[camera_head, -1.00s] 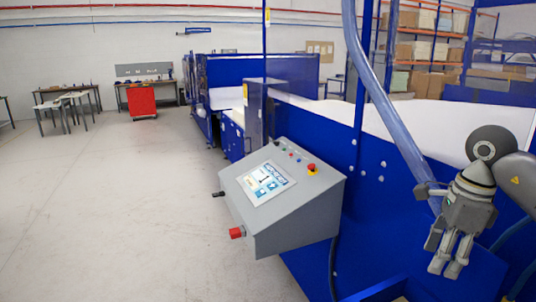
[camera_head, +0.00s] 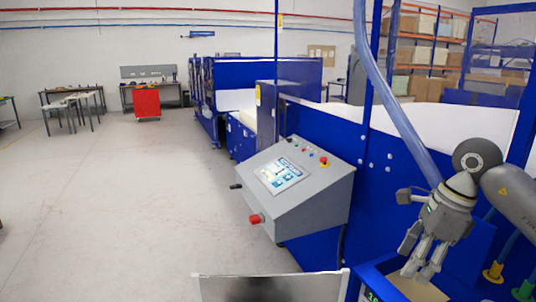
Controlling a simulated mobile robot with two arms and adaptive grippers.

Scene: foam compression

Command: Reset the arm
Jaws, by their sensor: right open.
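My right gripper (camera_head: 418,258) hangs from my right arm at the lower right. It points down, with its fingers apart and nothing between them. It is above a blue bin (camera_head: 372,278) with brown cardboard showing inside. My left gripper is not in view. The grey control panel (camera_head: 300,190), with a lit screen, several buttons and a red knob, stands left of the gripper and apart from it.
The blue foam machine (camera_head: 385,190) runs behind the panel, with a clear hose (camera_head: 390,95) in front of it. A grey-framed object (camera_head: 270,287) is at the bottom centre. A red cabinet (camera_head: 147,104) and tables stand far back left. The floor (camera_head: 110,220) at left is clear.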

